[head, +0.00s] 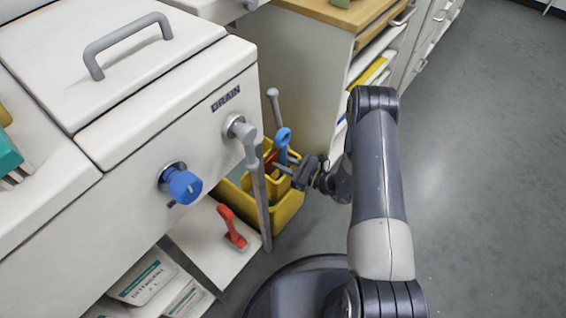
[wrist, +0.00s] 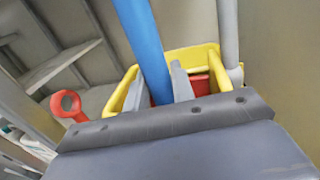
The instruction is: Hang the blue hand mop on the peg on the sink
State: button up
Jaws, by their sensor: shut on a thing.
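The blue hand mop (head: 284,137) has a looped handle top and stands upright at the yellow bucket; its lower end is hidden. My gripper (head: 286,168) reaches in from the right, low beside the bucket, and is shut on the mop's handle. In the wrist view the blue handle (wrist: 143,42) runs between the two grey fingers (wrist: 157,86). The white sink unit (head: 120,200) is at the left. A round blue knob (head: 182,185) sticks out from its front; I cannot tell whether this is the peg.
The yellow bucket (head: 291,212) holds something red. A grey drain pipe (head: 257,185) hangs down the sink front, close left of my gripper. A red-handled tool (head: 231,226) lies on a low shelf (head: 190,232). A wood-topped cabinet (head: 300,70) stands behind. Floor at right is clear.

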grip_shut()
jog(key=shift+w+a, duration=0.25)
jog(key=shift+a, duration=0.1)
jog(key=shift+w+a+r+b, duration=0.2)
jog(key=shift+w+a+b, duration=0.05)
jog(key=shift+a+b, duration=0.1)
jog(key=o, duration=0.9)
grip_release()
jog(key=shift+o, duration=0.2)
jog(key=p+v, duration=0.2)
jog(key=v, duration=0.9)
jog(key=shift+a, duration=0.1)
